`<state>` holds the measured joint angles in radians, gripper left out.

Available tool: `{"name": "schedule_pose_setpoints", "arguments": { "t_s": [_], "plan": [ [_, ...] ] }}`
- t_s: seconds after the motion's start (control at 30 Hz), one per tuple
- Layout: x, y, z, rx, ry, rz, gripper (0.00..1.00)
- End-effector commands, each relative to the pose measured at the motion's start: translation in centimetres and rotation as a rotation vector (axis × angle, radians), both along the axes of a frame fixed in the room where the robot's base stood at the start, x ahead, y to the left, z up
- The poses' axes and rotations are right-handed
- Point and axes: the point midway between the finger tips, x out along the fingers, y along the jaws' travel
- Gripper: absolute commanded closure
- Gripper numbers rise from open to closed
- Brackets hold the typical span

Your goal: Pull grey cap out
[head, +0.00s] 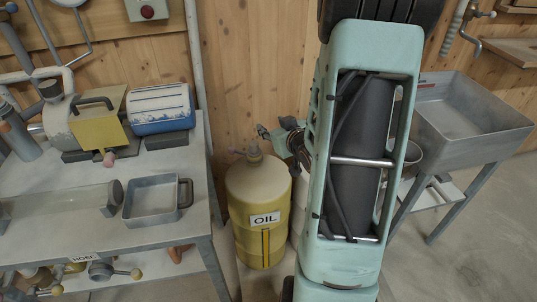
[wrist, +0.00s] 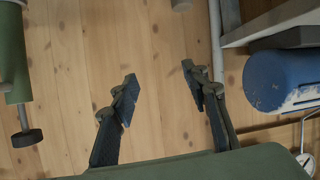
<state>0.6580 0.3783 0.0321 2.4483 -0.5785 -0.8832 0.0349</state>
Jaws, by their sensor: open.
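My gripper (wrist: 159,75) is open and empty in the wrist view, its two dark fingers apart in front of the wooden wall. Nothing lies between the fingertips. I cannot tell for certain which part is the grey cap. A dark grey round end piece (wrist: 27,138) sits on a thin rod below a green cylinder (wrist: 14,60) at the left of the wrist view, away from the fingers. In the head view a grey end collar (head: 113,197) sits on a clear tube (head: 60,205) on the left table. My arm hides part of the middle of the head view.
A yellow oil drum (head: 262,205) stands beside the grey workbench (head: 100,235). A blue and white cylinder (head: 162,108), a yellow box (head: 99,122) and a square metal pan (head: 150,203) are on the bench. A grey sink (head: 460,120) stands at the right, with clear floor before it.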

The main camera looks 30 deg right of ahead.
Motion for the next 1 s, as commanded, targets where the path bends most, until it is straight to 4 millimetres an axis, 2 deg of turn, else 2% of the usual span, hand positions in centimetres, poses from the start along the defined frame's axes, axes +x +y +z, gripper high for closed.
{"name": "schedule_pose_setpoints", "arguments": {
  "t_s": [0.03, 0.1, 0.2, 0.47, 0.67, 1.0],
  "plan": [
    [-1.0, 0.3, -2.5, 0.023, 0.009, 0.015, 0.58],
    [-1.9, 1.3, -4.3, 0.050, 0.010, 0.046, 0.58],
    [-2.9, 2.6, -5.9, 0.087, 0.000, 0.081, 0.58],
    [-3.7, 4.3, -7.0, 0.128, -0.024, 0.125, 0.58],
    [-1.8, 4.5, -7.9, 0.130, -0.024, 0.128, 0.58],
    [3.8, 4.6, -10.2, 0.128, -0.025, 0.126, 0.58]
  ]
}}
